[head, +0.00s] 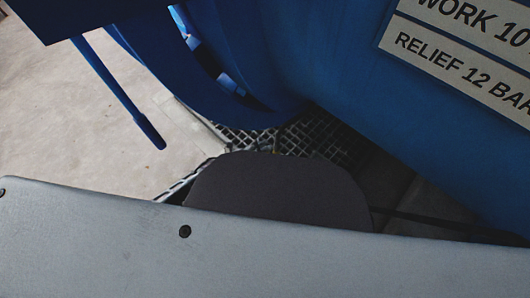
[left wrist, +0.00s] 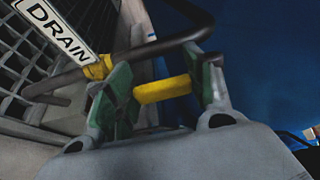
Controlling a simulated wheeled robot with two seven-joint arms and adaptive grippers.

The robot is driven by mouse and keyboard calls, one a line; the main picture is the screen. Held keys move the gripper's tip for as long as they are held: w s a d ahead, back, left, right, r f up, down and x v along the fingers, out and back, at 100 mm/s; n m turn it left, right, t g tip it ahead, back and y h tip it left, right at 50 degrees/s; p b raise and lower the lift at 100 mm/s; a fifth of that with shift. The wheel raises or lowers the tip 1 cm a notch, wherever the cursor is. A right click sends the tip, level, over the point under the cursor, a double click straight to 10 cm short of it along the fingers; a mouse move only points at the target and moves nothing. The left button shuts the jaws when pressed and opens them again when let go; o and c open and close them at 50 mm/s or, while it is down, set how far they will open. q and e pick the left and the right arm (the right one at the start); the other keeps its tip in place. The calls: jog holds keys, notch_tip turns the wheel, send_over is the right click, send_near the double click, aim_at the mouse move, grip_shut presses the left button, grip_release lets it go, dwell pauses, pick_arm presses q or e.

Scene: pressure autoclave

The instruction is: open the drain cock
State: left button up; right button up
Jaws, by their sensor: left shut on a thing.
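The drain cock shows in the left wrist view as a yellow handle (left wrist: 162,89) beside a dark bent pipe or bar. My left gripper (left wrist: 165,85) has green-padded fingers on either side of the yellow handle and is shut on it. Another yellow piece (left wrist: 98,68) shows left of the fingers, just below a white DRAIN sign (left wrist: 55,28). The cock's body is mostly hidden by the fingers. In the head view the drain cock is out of sight, behind my grey arm. My right gripper is in neither view.
The blue autoclave vessel (head: 330,70) fills the upper right of the head view, with a RELIEF 12 BAR plate (head: 460,70). A blue rod (head: 118,90) hangs at the left. A dark floor grating (head: 310,135) lies below; pale floor is open at left.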

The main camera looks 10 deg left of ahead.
pick_arm(q)
jog(key=shift+a, duration=0.15)
dwell(0.3)
jog(key=o, duration=1.2)
jog(key=shift+c, duration=0.2)
jog(key=v, duration=1.2)
jog(key=shift+a+f, duration=0.1)
jog(key=shift+a, duration=0.1)
